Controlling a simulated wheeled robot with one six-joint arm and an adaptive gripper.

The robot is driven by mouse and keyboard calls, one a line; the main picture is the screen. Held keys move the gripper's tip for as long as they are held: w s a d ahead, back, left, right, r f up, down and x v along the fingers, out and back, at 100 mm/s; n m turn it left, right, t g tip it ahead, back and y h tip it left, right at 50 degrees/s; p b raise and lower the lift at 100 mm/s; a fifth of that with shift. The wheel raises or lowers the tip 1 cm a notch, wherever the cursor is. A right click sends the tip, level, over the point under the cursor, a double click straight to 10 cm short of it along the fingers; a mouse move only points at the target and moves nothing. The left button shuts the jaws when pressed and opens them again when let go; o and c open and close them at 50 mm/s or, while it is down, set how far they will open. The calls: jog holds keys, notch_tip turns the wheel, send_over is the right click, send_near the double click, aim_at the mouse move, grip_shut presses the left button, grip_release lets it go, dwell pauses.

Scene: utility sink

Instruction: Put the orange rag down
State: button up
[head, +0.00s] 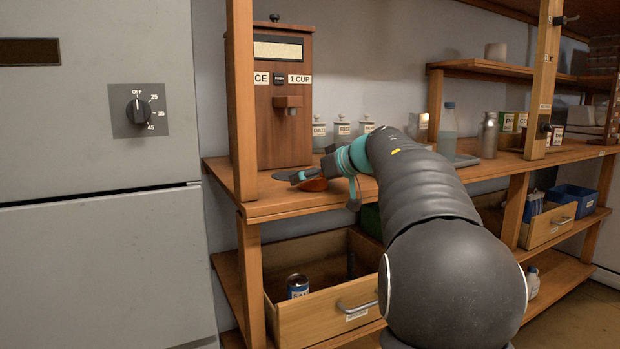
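My gripper (300,178) is at the end of my dark arm, low over the wooden counter in front of the dispenser. A small orange-red thing (314,185) shows just under and beside it, partly covered by the gripper and wrist. It is too small and too hidden to tell whether it is the orange rag or a dish, or whether my fingers hold it. I cannot see whether the fingers are open or shut.
The wooden dispenser (283,110) stands behind my gripper, by a post (241,100). White-labelled jars (343,131) and bottles (449,125) line the counter (275,207). Below, an open drawer (325,316) holds a can (298,286). A grey cabinet (95,220) stands left.

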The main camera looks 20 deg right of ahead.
jog(key=p+v, duration=0.1)
jog(key=v, duration=1.1)
jog(key=a+r+m+t+h, duration=0.2)
jog(key=a+r+t+h, duration=0.2)
jog(key=a+r+t, duration=0.35)
jog(key=s+a+f+g, duration=0.4)
jog(key=s+f, duration=0.5)
jog(key=f, duration=0.3)
jog(key=s+a+f+m+g, duration=0.1)
jog(key=s+a+f+g, duration=0.4)
jog(key=s+f, duration=0.4)
jog(key=s+a+f+g, duration=0.5)
jog(key=s+f, duration=0.4)
jog(key=f, duration=0.6)
jog(key=shift+s+a+f+m+h, duration=0.25)
jog(key=shift+a+f+m+h, duration=0.05)
jog(key=shift+a+m, duration=0.15)
